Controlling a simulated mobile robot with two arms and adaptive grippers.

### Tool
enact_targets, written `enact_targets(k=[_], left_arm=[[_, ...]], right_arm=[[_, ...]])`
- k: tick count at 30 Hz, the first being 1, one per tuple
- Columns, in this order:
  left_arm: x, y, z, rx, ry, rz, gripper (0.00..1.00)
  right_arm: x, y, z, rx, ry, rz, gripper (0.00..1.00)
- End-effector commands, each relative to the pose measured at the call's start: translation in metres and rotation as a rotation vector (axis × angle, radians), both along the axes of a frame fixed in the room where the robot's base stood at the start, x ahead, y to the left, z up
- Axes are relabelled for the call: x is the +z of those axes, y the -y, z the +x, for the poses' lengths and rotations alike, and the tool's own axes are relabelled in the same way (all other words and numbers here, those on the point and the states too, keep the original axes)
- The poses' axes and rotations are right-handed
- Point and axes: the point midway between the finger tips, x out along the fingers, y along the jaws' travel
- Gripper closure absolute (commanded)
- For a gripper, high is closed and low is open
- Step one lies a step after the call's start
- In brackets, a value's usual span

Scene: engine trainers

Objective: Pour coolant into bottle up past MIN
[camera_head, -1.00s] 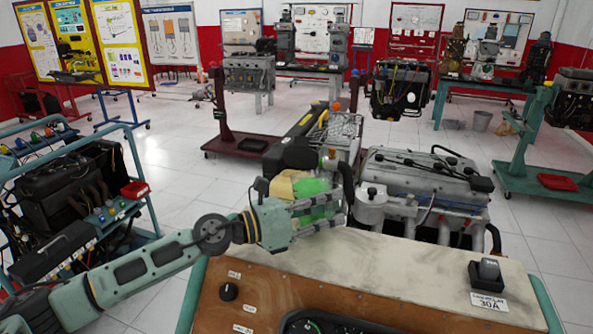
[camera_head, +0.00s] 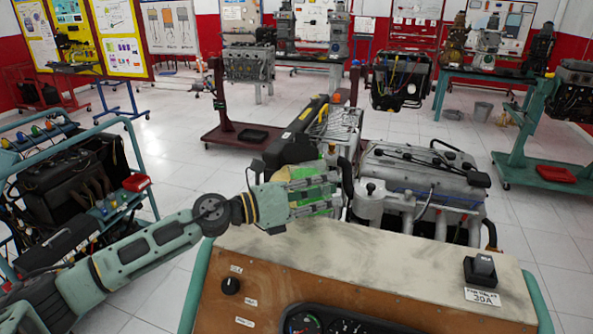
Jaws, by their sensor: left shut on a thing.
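My left gripper (camera_head: 315,192) reaches in from the left, over the far edge of the wooden control panel. It is shut on a green container (camera_head: 322,208), which I take to be the coolant jug. The fingers cover much of the container, so its spout and the liquid are hidden. A pale yellow-green patch (camera_head: 298,173) shows just behind the fingers; I cannot tell whether it is the bottle or part of the container. No MIN mark can be read. My right gripper is not in view.
The control panel (camera_head: 372,250) with gauges and a fuse block (camera_head: 484,270) fills the front. An engine (camera_head: 428,172) stands just behind and right of the gripper. A teal-framed engine trainer (camera_head: 75,185) is at left. Open tiled floor lies beyond.

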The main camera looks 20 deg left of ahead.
Motion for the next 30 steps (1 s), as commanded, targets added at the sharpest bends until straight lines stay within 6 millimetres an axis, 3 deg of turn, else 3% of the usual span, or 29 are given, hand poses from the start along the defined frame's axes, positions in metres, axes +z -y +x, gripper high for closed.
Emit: enact_targets(k=[30], left_arm=[[0.021,-0.006,0.008,-0.001,-0.078,-0.067,1.0]], right_arm=[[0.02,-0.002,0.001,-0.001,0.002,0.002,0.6]])
